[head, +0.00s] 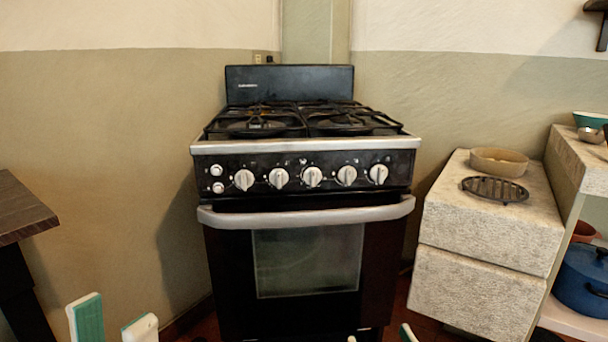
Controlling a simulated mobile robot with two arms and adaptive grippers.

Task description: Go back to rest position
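My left gripper (113,314) shows at the bottom left edge. Its two white and green fingertips stand apart with nothing between them. My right gripper (380,335) barely shows at the bottom edge, right of centre. Only two small fingertips are in view, with a gap between them, and the rest is cut off by the frame. Both grippers are low in the picture, in front of the stove and apart from any object that I can see.
A black stove (310,215) with a silver handle stands in the middle. Stone blocks (490,230) at right bear a bowl (498,161) and a black grate (494,189). A blue pot (580,280) is on a shelf at far right. A dark table (20,207) is at left.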

